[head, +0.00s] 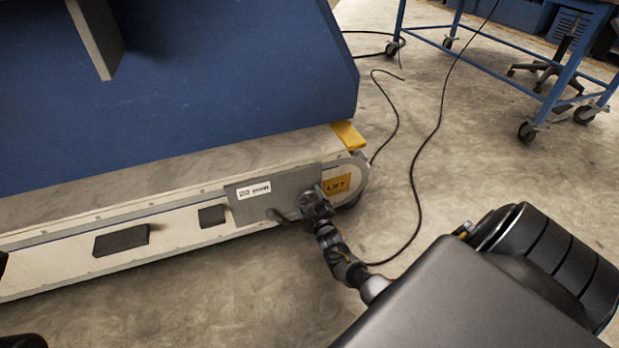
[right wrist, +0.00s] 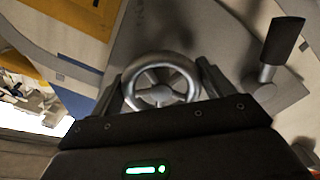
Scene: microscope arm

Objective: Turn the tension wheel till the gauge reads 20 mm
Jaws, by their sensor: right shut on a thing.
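The tension wheel (right wrist: 161,88) is a small grey spoked handwheel. In the right wrist view it sits between the two dark fingers of my right gripper (right wrist: 160,90), which is shut on it. In the head view my right gripper (head: 316,203) is at the grey plate (head: 245,205) on the side of the long machine, and hides the wheel. A small white label or gauge (head: 254,190) with dark marks sits on that plate; its reading is too small to make out. My left gripper is not clearly in view.
A dark lever or knob (right wrist: 283,42) stands close to the right of the wheel. A blue cover (head: 180,80) rises behind the machine. A black cable (head: 415,180) lies on the floor at right.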

